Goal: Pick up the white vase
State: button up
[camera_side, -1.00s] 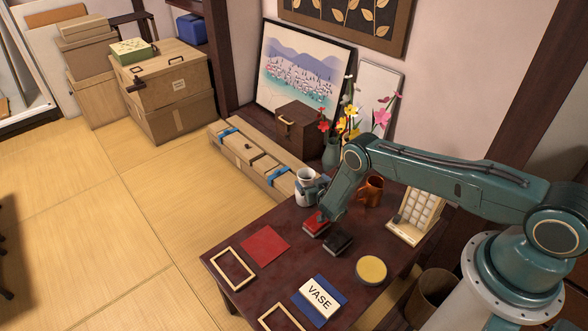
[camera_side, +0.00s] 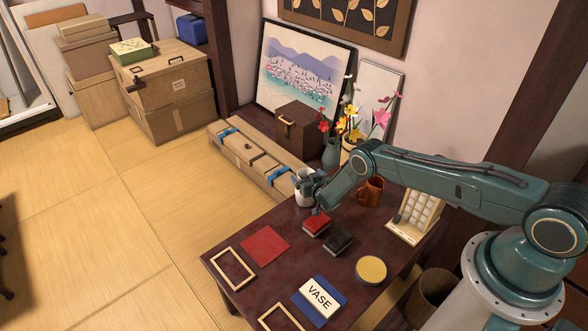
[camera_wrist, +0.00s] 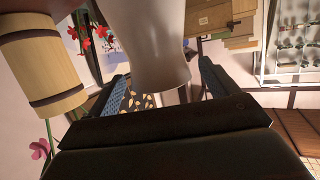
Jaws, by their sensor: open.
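The white vase (camera_side: 301,196) stands upright at the far left edge of the dark table, partly hidden by my gripper (camera_side: 310,186). My gripper reaches in from the right at the vase's side. In the wrist view the vase (camera_wrist: 148,48) is large and lies between the two open fingers of my gripper (camera_wrist: 160,82). Gaps show between the vase and both fingers there. A card reading VASE (camera_side: 319,297) lies on a blue mat at the table's front.
An orange mug (camera_side: 370,191) stands right of the vase, behind my arm. Red (camera_side: 316,222) and black (camera_side: 338,242) boxes sit in front. A cream rack (camera_side: 415,216) is at right. The table (camera_side: 300,262) has bare patches at front.

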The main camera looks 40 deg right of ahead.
jog(key=c, duration=1.7)
jog(key=shift+r, duration=0.1)
jog(key=shift+c, duration=0.6)
jog(key=shift+r, duration=0.1)
notch_tip(320, 180, up, 20)
